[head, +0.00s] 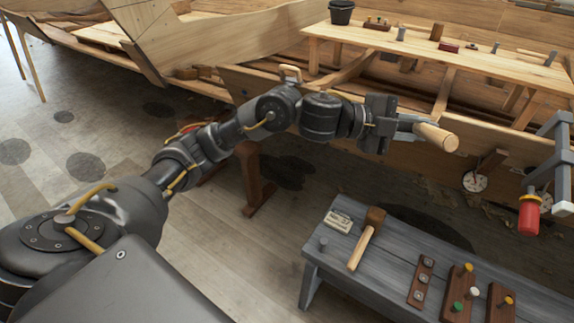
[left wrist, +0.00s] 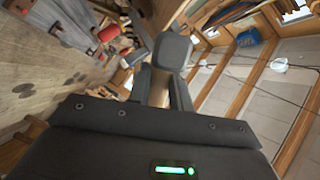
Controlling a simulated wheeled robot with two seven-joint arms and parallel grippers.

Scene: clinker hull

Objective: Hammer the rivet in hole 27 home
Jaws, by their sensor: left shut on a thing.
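My left gripper (head: 408,123) reaches over the hull's edge and is shut on a pale wooden cylinder (head: 437,137). In the left wrist view the fingers (left wrist: 170,70) close around a tan piece of it (left wrist: 160,88). A mallet (head: 368,238) with a brown head and pale handle lies on the grey bench (head: 350,208), below and apart from the gripper. A card reading No. 27 (head: 338,222) lies beside the mallet. The wooden hull (head: 235,45) runs behind my arm. I cannot make out hole 27 or its rivet. My right gripper is out of view.
The bench also holds a grey peg (head: 323,244), a brown strip with square metal pieces (head: 422,282) and a block with coloured pegs (head: 461,290). A clamp with a red handle (head: 529,216) hangs at right. A plank table (head: 470,62) with small items stands behind.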

